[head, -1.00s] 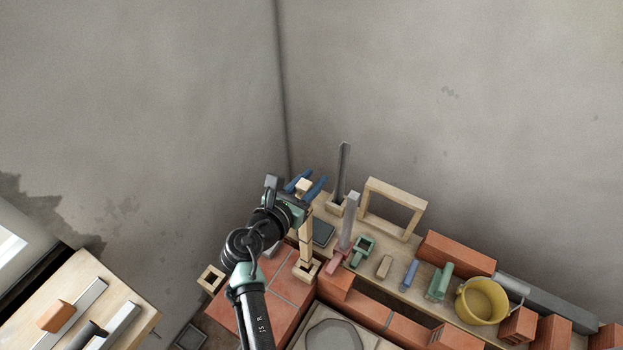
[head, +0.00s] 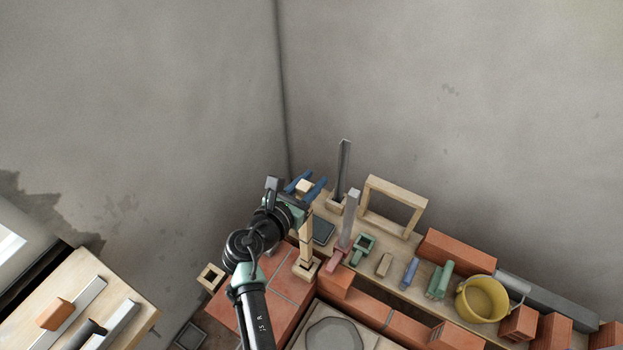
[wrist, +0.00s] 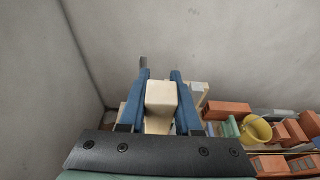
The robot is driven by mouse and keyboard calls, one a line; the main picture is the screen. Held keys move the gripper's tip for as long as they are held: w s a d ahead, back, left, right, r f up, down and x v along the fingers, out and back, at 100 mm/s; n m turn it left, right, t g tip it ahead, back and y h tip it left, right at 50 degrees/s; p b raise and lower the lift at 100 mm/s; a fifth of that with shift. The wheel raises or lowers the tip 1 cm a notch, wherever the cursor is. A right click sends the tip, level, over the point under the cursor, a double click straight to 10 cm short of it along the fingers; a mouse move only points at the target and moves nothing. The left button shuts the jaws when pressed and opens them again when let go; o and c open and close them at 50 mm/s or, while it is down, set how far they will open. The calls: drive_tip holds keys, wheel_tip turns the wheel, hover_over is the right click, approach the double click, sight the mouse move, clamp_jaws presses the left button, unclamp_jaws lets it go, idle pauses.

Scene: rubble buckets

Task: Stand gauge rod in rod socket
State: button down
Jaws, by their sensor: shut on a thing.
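The gauge rod, a pale wooden stick (head: 306,236), stands about upright at the left end of the shelf. My gripper (head: 306,186) is shut on its top end, with a blue finger on each side. In the wrist view the rod's pale top (wrist: 161,96) sits between the blue fingers of my gripper (wrist: 160,84). The rod's lower end meets a square wooden rod socket (head: 306,269) on the red bricks and looks to be inside its opening. How deep it sits is hidden.
An empty square wooden socket (head: 211,278) lies to the left. A dark grey bar (head: 343,168) and a lighter grey bar (head: 349,218) stand upright close to the right of the rod. A wooden frame (head: 420,207) and a yellow bucket (head: 482,299) stand further right.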

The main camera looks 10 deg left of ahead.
drive_tip(key=shift+f, duration=0.2)
idle(0.5)
drive_tip(key=shift+f+b, duration=0.65)
drive_tip(key=shift+f, duration=0.2)
drive_tip(key=shift+f+b, duration=1.35)
drive_tip(key=shift+f, duration=0.25)
drive_tip(key=c, duration=0.5)
unclamp_jaws()
drive_tip(key=shift+r, duration=0.1)
drive_tip(key=b+v, duration=0.1)
drive_tip(key=v, duration=1.2)
drive_tip(key=shift+b, duration=0.4)
drive_tip(key=shift+w, duration=0.1)
